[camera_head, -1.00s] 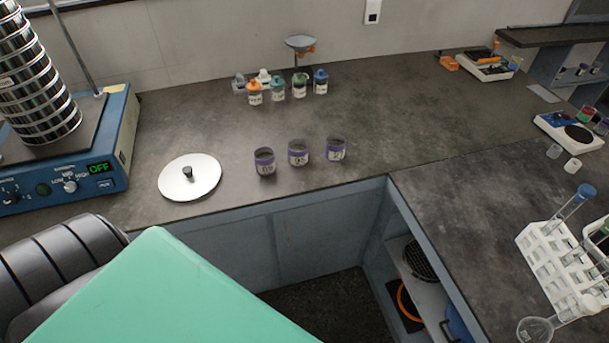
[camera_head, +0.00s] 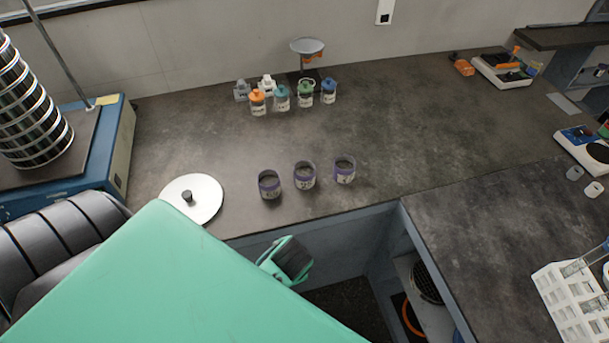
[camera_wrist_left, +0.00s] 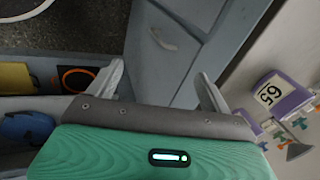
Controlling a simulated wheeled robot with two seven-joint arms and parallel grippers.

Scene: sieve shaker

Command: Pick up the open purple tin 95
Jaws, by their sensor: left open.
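Three open purple tins with white labels and dark contents stand upright in a row near the counter's front edge in the head view: a left one (camera_head: 270,185), a middle one (camera_head: 304,175) and a right one (camera_head: 344,170). The middle label seems to read 95, but the print is small. My left gripper (camera_head: 288,258) is in front of and below the counter edge, apart from the tins. In the left wrist view its fingers (camera_wrist_left: 162,82) are open with nothing between them. One purple tin (camera_wrist_left: 277,97) shows at that view's right edge, its label turned and hard to read.
A white disc lid with a knob (camera_head: 193,200) lies left of the tins. Several small capped bottles (camera_head: 282,98) and a funnel stand (camera_head: 307,48) are behind them. A sieve shaker (camera_head: 60,150) stands at left, a white tube rack (camera_head: 572,300) at right. The counter between tins and bottles is clear.

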